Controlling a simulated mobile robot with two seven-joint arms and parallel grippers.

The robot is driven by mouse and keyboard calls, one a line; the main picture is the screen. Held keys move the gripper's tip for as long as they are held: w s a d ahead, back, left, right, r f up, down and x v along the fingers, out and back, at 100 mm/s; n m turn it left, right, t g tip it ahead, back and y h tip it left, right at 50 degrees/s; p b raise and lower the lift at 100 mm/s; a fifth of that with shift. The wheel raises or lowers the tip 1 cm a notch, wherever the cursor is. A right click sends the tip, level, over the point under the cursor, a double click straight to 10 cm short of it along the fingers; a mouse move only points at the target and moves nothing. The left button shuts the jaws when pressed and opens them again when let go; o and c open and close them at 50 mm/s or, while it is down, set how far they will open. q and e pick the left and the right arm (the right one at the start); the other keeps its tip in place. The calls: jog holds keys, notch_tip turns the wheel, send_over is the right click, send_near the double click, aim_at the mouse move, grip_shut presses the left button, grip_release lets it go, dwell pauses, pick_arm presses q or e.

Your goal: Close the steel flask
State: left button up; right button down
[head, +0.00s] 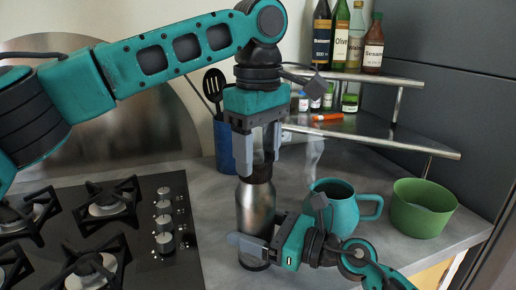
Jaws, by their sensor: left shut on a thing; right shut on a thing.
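The steel flask (256,205) stands upright on the grey counter, right of the hob. Its dark top (258,172) is at the flask's mouth, directly under and between the fingers of my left gripper (258,150). My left gripper points straight down and is shut on the dark cap. My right gripper (258,245) comes in from the lower right and is shut on the flask's lower body. Its fingers hide part of the body. Whether the cap is seated on the neck cannot be told.
A teal mug (334,212) with steam above it and a green bowl (420,212) stand to the right. A gas hob (150,255) lies left. A blue utensil holder (225,150) stands behind. Corner shelves (350,128) hold bottles and jars. Some counter behind the mug is clear.

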pick_arm(q)
jog(key=m, duration=0.6)
jog(key=shift+s+a, duration=0.1)
jog(key=shift+s, duration=0.05)
jog(key=m, duration=0.7)
jog(key=shift+a, duration=0.2)
jog(key=m, duration=0.5)
jog(key=shift+a+m, duration=0.1)
jog(key=shift+m, duration=0.3)
jog(key=m, duration=0.3)
jog(key=shift+w+m, duration=0.2)
jog(key=shift+m, duration=0.2)
jog(key=m, duration=0.3)
jog(key=shift+w+m, duration=0.1)
jog(key=shift+m, duration=0.2)
jog(key=m, duration=0.7)
jog(key=shift+w, duration=0.15)
jog(key=m, duration=0.7)
jog(key=shift+w, duration=0.15)
jog(key=m, duration=0.4)
jog(key=shift+d, duration=0.2)
jog(key=m, duration=0.3)
jog(key=shift+d+m, duration=0.1)
jog(key=shift+m, duration=0.2)
jog(key=m, duration=0.5)
jog(key=shift+d+f+m, duration=0.1)
jog(key=shift+m, duration=0.2)
jog(key=o, duration=1.2)
